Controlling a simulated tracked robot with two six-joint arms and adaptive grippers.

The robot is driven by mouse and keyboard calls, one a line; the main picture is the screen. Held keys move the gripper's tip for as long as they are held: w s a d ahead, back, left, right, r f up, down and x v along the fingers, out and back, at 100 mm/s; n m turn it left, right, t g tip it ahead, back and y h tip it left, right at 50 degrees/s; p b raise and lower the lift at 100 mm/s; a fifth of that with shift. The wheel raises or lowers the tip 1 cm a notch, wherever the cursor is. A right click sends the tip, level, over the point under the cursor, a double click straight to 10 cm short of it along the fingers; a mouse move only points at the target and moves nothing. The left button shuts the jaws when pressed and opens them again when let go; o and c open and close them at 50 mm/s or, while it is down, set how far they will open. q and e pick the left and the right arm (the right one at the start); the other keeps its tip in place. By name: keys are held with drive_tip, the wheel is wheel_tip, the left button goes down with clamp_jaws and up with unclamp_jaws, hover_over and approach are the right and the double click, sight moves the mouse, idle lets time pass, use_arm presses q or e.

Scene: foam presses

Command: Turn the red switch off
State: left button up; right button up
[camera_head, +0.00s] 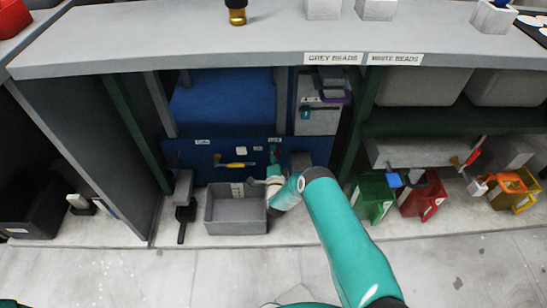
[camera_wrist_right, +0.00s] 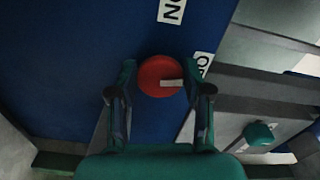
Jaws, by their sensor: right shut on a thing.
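The round red switch (camera_wrist_right: 158,72) is on a dark blue panel (camera_wrist_right: 60,60) in the right wrist view. A pale pointer bar on it points right, toward a partly hidden white label (camera_wrist_right: 202,66). Another white label (camera_wrist_right: 172,10) with the letters O and N is at the top. My right gripper (camera_wrist_right: 160,86) is shut on the red switch, with one finger on each side. In the head view my right gripper (camera_head: 264,182) is at the blue panel (camera_head: 180,155), and the switch is hidden behind it. My left gripper is not in view.
A teal knob (camera_wrist_right: 258,133) is at the right in the wrist view. A yellow handle (camera_head: 236,164) is left of the gripper. Green (camera_head: 375,205) and red (camera_head: 428,205) bins stand to the right.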

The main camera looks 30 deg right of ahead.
drive_tip(key=shift+m+b, duration=0.35)
drive_tip(key=shift+m, duration=0.85)
drive_tip(key=o, duration=1.1)
drive_tip(key=shift+f, duration=0.1)
drive_tip(key=shift+o, duration=0.2)
drive_tip(key=v, duration=1.2)
